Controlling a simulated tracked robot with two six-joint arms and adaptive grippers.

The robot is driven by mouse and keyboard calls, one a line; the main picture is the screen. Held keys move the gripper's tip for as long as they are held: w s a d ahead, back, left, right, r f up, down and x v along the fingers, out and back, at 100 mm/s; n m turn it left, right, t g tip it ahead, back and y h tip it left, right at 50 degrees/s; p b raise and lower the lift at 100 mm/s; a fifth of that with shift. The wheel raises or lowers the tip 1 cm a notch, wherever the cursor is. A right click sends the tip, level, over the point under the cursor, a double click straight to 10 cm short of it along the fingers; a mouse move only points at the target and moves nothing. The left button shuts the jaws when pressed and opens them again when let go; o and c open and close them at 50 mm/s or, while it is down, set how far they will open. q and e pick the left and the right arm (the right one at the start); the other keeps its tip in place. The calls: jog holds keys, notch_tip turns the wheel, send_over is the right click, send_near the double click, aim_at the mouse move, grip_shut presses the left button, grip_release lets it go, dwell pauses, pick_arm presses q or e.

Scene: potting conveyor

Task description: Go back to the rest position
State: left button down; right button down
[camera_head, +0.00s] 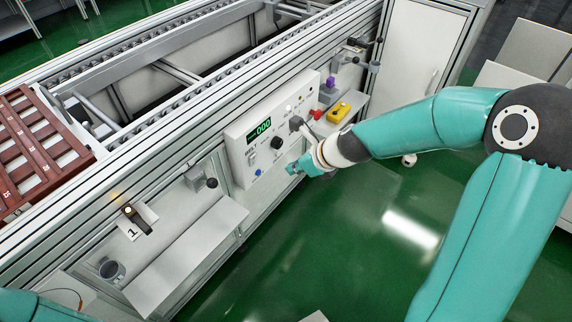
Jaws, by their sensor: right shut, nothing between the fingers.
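My right arm comes in from the right. Its gripper (297,169) is shut and empty in front of the lower right part of the white control panel (237,133). Whether its fingertips touch the panel I cannot tell. The panel has a green digital display reading 000, a black knob and a blue button. The right wrist hides part of the panel's right side. A piece of my left arm shows at the bottom left corner, but its gripper is out of view.
A yellow box (339,112) and a purple item (330,82) stand right of the panel. A brown slotted tray (38,150) lies on the conveyor at left. A grey shelf (186,262) and a cup (112,270) are at lower left. The green floor (345,245) is open.

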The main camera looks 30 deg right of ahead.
dwell(0.5)
jog(key=s+a+f+n+g, duration=0.4)
jog(key=s+a+f+n, duration=0.3)
jog(key=s+f+n, duration=0.4)
jog(key=s+a+f+n+g, duration=0.4)
jog(key=s+a+f+n, duration=0.45)
jog(key=f, duration=0.55)
notch_tip(320, 180, up, 24)
jog(key=d+n+t+p, duration=0.1)
jog(key=n+p, duration=0.8)
jog(key=p, duration=1.4)
jog(key=shift+s+d+n+y, duration=0.2)
jog(key=shift+n+y, duration=0.15)
jog(key=shift+y, duration=0.05)
jog(key=shift+f, duration=0.1)
